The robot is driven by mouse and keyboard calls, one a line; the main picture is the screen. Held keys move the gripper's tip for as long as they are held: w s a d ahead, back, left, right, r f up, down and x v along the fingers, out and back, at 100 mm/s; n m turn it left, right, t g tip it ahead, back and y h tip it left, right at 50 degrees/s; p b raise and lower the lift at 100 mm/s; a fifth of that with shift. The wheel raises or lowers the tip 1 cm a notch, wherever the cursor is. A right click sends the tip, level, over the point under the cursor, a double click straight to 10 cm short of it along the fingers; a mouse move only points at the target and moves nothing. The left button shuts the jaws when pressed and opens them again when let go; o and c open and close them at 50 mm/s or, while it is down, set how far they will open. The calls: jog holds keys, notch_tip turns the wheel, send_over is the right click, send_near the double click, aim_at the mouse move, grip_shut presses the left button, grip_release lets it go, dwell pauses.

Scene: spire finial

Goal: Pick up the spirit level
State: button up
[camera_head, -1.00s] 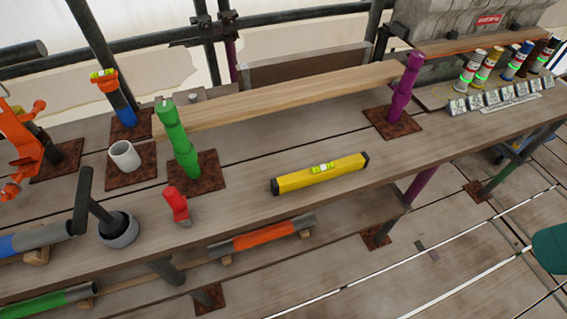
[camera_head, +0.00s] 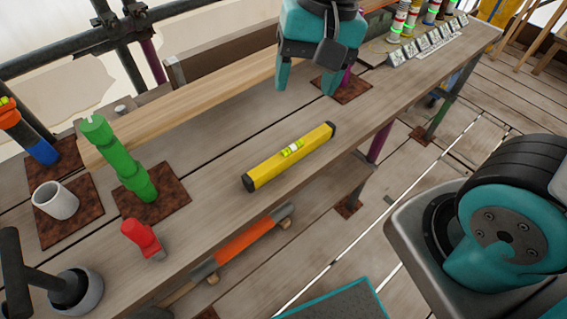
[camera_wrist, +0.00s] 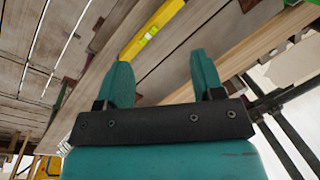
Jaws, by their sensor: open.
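The spirit level (camera_head: 270,170) is a yellow bar with black ends and a bright green vial at its middle. It lies flat on the wooden bench near the front edge, in the middle of the head view. It also shows past the fingertips at the top of the wrist view (camera_wrist: 160,27). My teal gripper (camera_head: 304,90) is above the bench, behind and to the right of the level in the head view. Its two fingers (camera_wrist: 160,75) are spread apart with nothing between them. It does not touch the level.
A grey cup (camera_head: 55,200) is further left. A long timber plank (camera_head: 180,117) lies behind. Cans (camera_head: 412,18) and small blocks (camera_head: 425,42) stand far right. Bench around the level is clear.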

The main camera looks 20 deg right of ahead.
jog(key=w+d+f+m+h+b, duration=0.25)
jog(key=w+f+m+b, duration=0.25)
jog(key=w+f+m, duration=0.55)
send_near(292, 149)
jog(key=shift+m, duration=0.45)
jog(key=f, duration=0.5)
jog(key=shift+d+f, duration=0.1)
jog(key=shift+d, duration=0.15)
jog(key=shift+w+a+f+p, duration=0.1)
jog(key=shift+f+p, duration=0.3)
jog(key=shift+f, duration=2.55)
grip_shut()
jog(key=shift+r, duration=0.1)
